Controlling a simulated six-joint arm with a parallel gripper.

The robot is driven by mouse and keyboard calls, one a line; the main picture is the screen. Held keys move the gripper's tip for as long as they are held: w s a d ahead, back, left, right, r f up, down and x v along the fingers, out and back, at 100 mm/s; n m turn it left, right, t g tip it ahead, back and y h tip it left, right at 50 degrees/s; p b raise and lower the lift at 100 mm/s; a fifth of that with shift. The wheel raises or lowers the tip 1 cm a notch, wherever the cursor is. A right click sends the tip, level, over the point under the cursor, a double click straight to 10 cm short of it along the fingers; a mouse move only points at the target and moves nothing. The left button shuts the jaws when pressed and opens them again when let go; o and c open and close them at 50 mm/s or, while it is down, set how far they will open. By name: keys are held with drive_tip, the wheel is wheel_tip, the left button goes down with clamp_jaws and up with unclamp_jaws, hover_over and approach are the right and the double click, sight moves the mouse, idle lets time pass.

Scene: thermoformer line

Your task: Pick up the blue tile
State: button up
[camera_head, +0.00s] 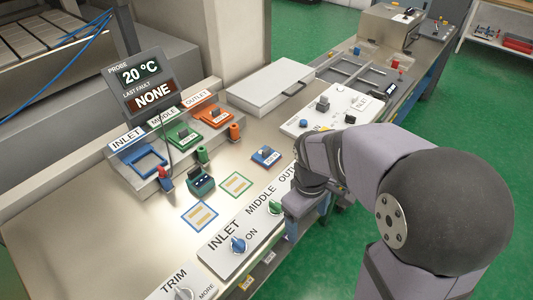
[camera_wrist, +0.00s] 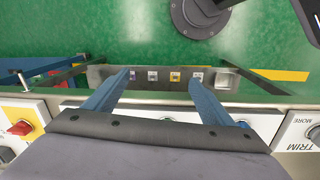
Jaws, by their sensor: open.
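The blue tile (camera_head: 266,156) lies on the metal worktop, right of the dark green block and behind the white control panel. My gripper (camera_head: 303,205) is to the right and nearer the front edge, apart from the tile, above the panel's right end. In the wrist view my gripper (camera_wrist: 160,77) shows two blue fingers spread wide with nothing between them. The fingers point over the bench's front edge and green floor, and the tile does not show there.
A white control panel (camera_head: 215,255) with knobs runs along the front. Blue-outlined (camera_head: 199,217) and green-outlined (camera_head: 235,184) squares mark the worktop. Behind stand a blue frame (camera_head: 147,163), a dark green block (camera_head: 201,183) and a display (camera_head: 143,85). Left worktop is clear.

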sight(266, 149)
drive_tip(key=w+a+r+n, duration=0.1)
drive_tip(key=w+n, duration=0.2)
drive_tip(key=w, duration=0.1)
drive_tip(key=w+a+r+n+h+p, duration=0.1)
drive_tip(key=w+n, duration=0.2)
drive_tip(key=w, duration=0.1)
drive_tip(key=w+a+r+n+t, duration=0.1)
drive_tip(key=w+r+n, duration=0.1)
drive_tip(key=w+n, duration=0.2)
drive_tip(key=shift+w+a+p, duration=0.35)
drive_tip(key=shift+w+a, duration=0.05)
drive_tip(key=shift+w, duration=0.05)
drive_tip(key=w+a+n, duration=0.2)
drive_tip(key=w+n, duration=0.1)
drive_tip(key=w+a+r+n+t+h+p, duration=0.1)
drive_tip(key=w+a+n, duration=0.1)
drive_tip(key=w+n, duration=0.1)
drive_tip(key=w+a+r+n+t, duration=0.1)
drive_tip(key=w+a+n, duration=0.1)
drive_tip(key=w, duration=0.3)
drive_tip(key=shift+w+r+n+p, duration=0.2)
drive_tip(key=shift+n+p, duration=0.1)
drive_tip(key=shift+n, duration=0.5)
drive_tip(key=shift+p+x, duration=1.8)
drive_tip(key=shift+x, duration=1.85)
drive_tip(key=shift+s, duration=0.1)
drive_tip(key=shift+c, duration=0.4)
drive_tip(key=c, duration=1.1)
drive_tip(key=shift+c, duration=0.2)
drive_tip(key=shift+r, duration=0.1)
